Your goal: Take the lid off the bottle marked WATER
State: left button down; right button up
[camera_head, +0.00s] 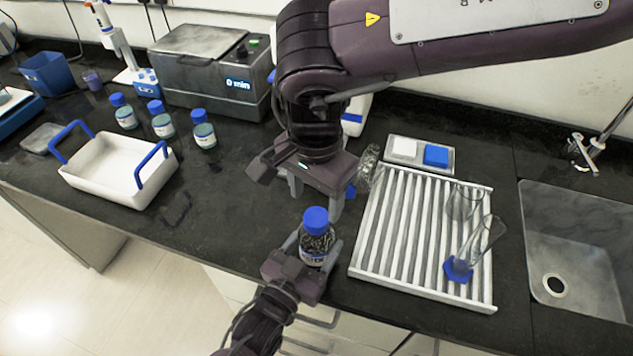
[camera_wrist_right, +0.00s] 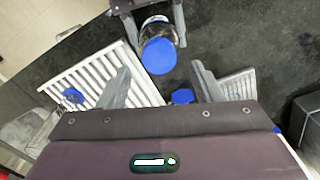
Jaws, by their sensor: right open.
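A dark bottle (camera_head: 317,243) with a blue lid (camera_head: 316,219) stands upright near the counter's front edge. Its label is too small to read. My left gripper (camera_head: 313,246) has its fingers on both sides of the bottle's body and is shut on it. My right gripper (camera_head: 317,203) is open and empty, pointing down just above and behind the lid. In the right wrist view the lid (camera_wrist_right: 159,56) shows beyond and between the open fingers (camera_wrist_right: 160,80), apart from them. Three more blue-lidded bottles (camera_head: 162,123) stand at the left; their labels are unreadable.
A white rack (camera_head: 372,232) with glassware stands close right of the bottle, with a sink (camera_head: 590,240) beyond. A white tray with blue handles (camera_head: 112,183) is at left. A grey bath (camera_head: 205,75) stands behind. Counter between tray and bottle is mostly clear.

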aim_at(317, 217)
jog(key=m, duration=0.4)
jog(key=shift+r+m, duration=0.2)
jog(key=shift+m, duration=0.1)
jog(key=m, duration=0.4)
jog(key=shift+a+r, duration=0.1)
jog(key=shift+r, duration=0.1)
jog(key=m, duration=0.5)
jog(key=shift+r, duration=0.15)
jog(key=m, duration=0.4)
jog(key=shift+r, duration=0.2)
jog(key=m, duration=0.4)
jog(key=shift+r+m, duration=0.15)
jog(key=shift+m, duration=0.15)
jog(key=m, duration=0.4)
jog(key=shift+r+m, duration=0.2)
jog(key=shift+m, duration=0.1)
jog(key=m, duration=0.4)
jog(key=shift+r, duration=0.15)
jog(key=m, duration=0.5)
jog(key=shift+r, duration=0.25)
jog(key=shift+d+f+m, duration=0.2)
jog(key=shift+f+m, duration=0.1)
jog(key=shift+f, duration=3.7)
